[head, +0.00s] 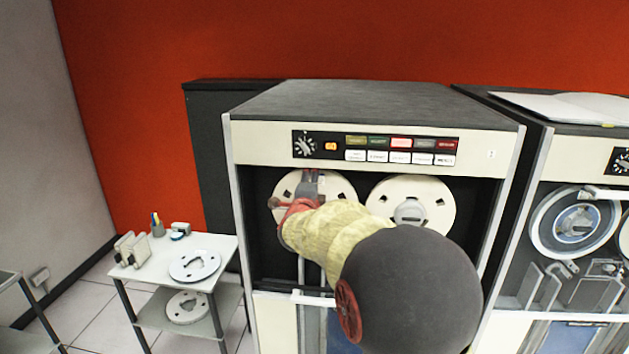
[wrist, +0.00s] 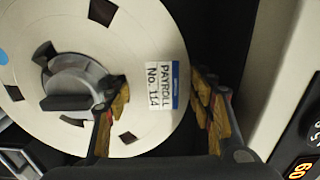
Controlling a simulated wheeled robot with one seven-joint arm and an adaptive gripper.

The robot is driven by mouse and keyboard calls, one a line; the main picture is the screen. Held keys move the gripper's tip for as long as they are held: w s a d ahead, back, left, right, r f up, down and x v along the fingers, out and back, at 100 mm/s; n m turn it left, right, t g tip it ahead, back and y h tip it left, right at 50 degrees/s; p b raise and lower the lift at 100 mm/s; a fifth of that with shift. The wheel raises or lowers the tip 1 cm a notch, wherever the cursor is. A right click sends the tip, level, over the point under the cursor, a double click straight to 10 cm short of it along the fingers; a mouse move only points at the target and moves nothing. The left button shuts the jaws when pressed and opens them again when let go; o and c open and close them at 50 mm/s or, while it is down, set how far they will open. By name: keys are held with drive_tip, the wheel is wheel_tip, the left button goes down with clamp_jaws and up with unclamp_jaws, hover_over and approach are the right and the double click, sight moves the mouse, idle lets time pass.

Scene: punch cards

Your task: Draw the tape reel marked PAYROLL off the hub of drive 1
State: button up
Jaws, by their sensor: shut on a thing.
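The cream PAYROLL tape reel (wrist: 95,40) fills the left of the wrist view, with a white and blue label (wrist: 163,85) reading PAYROLL No. 114. It sits around a grey hub (wrist: 75,88) with a dark bar across it. My gripper (wrist: 157,98) is shut on the reel: one finger is at a slot beside the hub, the other outside the rim. In the head view the reel (head: 338,183) is at the left hub of the middle tape drive (head: 380,100), and my arm covers its lower part. Whether it has shifted along the hub I cannot tell.
A second cream reel (head: 432,190) is mounted to the right in the same drive. A button panel (head: 400,150) lies above. Another drive (head: 575,165) stands at the right. A small white cart (head: 215,245) at the left holds loose reels, with free room at its front.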

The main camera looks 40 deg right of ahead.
drive_tip(key=b+v, duration=0.1)
drive_tip(key=v, duration=0.6)
drive_tip(key=shift+r+b, duration=0.2)
drive_tip(key=shift+b, duration=0.15)
idle(2.9)
drive_tip(key=v, duration=1.1)
drive_tip(key=shift+s, duration=0.15)
idle(0.4)
idle(0.3)
